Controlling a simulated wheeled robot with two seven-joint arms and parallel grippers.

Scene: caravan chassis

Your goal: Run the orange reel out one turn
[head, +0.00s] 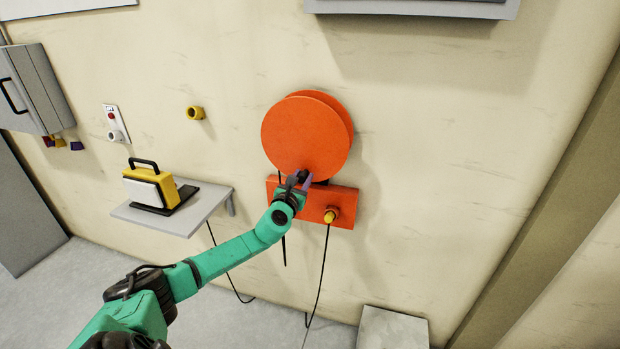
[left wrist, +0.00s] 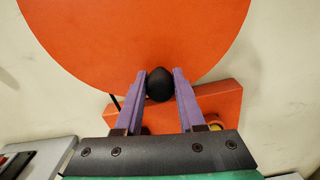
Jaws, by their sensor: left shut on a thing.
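The orange reel (head: 305,130) is a large round disc on the wall, above an orange bracket (head: 345,197). In the left wrist view the reel (left wrist: 130,40) fills the top of the picture. My left gripper (head: 303,179) is at the reel's lower edge. Its purple fingers are shut on a black rounded knob (left wrist: 160,84), one finger on each side, in front of the disc's lower rim. The knob's mounting is hidden. A yellow fitting (head: 330,215) sits on the bracket with a black cable (head: 322,270) hanging from it. My right gripper is not in view.
A grey shelf (head: 205,208) left of my gripper carries a yellow lamp (head: 150,187). A yellow wall fitting (head: 195,113), a switch plate (head: 116,124) and a grey cabinet (head: 30,90) are further left. A grey box (head: 392,328) stands below. The wall right of the reel is clear.

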